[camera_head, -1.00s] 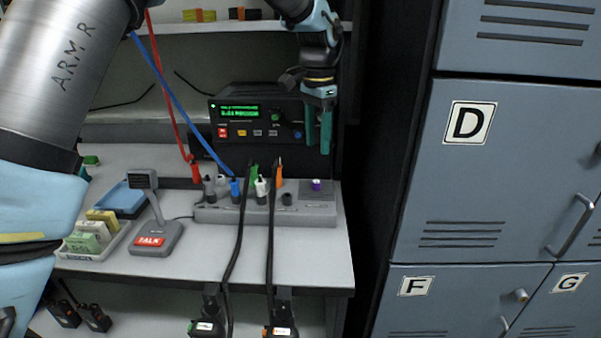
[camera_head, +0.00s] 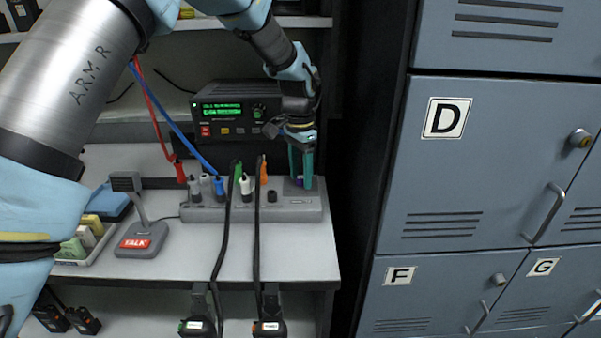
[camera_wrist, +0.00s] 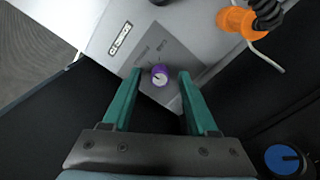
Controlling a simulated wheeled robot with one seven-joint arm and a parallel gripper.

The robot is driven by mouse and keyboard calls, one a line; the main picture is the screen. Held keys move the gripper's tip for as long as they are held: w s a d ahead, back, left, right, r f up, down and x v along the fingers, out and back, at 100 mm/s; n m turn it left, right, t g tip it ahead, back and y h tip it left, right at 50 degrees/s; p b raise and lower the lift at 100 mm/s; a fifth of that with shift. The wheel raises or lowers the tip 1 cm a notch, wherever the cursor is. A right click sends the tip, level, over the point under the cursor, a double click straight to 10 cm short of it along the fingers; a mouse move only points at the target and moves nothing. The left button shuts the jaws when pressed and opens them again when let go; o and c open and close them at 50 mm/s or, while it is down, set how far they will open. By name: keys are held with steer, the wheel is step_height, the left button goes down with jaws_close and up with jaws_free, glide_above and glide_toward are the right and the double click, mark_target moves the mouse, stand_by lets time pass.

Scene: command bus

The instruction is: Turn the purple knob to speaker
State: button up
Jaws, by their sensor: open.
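The purple knob (camera_wrist: 159,75) sits on a darker square panel (camera_wrist: 165,52) at the end of the grey patch box (camera_head: 250,212). In the wrist view it lies between and just beyond the tips of my gripper (camera_wrist: 155,82), whose two green fingers are apart with nothing held. In the head view my gripper (camera_head: 300,185) points down over the right end of the box, and its fingers mostly hide the knob. A white mark shows on the knob's top. The lettering around the knob is too small to read.
A radio (camera_head: 228,112) with a green display is behind. A talk microphone (camera_head: 140,238) stands at left, and blue lockers (camera_head: 480,170) at right.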

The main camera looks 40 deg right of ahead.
jaws_close()
stand_by(0.3)
stand_by(0.4)
steer(key=n, duration=0.4)
steer(key=shift+n, duration=0.4)
steer(key=shift+n+p, duration=0.45)
steer(key=shift+n, duration=1.45)
jaws_free()
